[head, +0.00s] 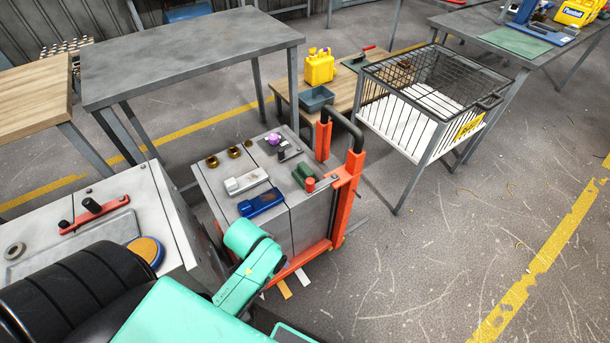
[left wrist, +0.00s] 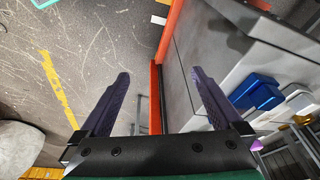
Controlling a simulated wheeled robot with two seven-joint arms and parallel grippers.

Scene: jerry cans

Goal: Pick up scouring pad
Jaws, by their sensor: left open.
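Two things in the head view could be the scouring pad, and I cannot tell which. One is a small dark green block (head: 305,176) on the grey cabinet top beside the orange frame. The other is a round orange-topped pad with a blue edge (head: 146,250) on the left-hand grey surface. Neither shows clearly in the left wrist view. My left gripper (left wrist: 161,74) is open and empty, its dark fingers spread beside the cabinet and its orange frame. In the head view I see my teal arm, but the fingers are hidden. My right gripper is not in view.
The grey cabinet (head: 310,222) carries a blue block (head: 261,202), a pale block (head: 246,180) and brass rings. The upright orange frame (head: 344,197) stands at its right side. A wire cage (head: 424,103) stands beyond. Floor at the right is clear.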

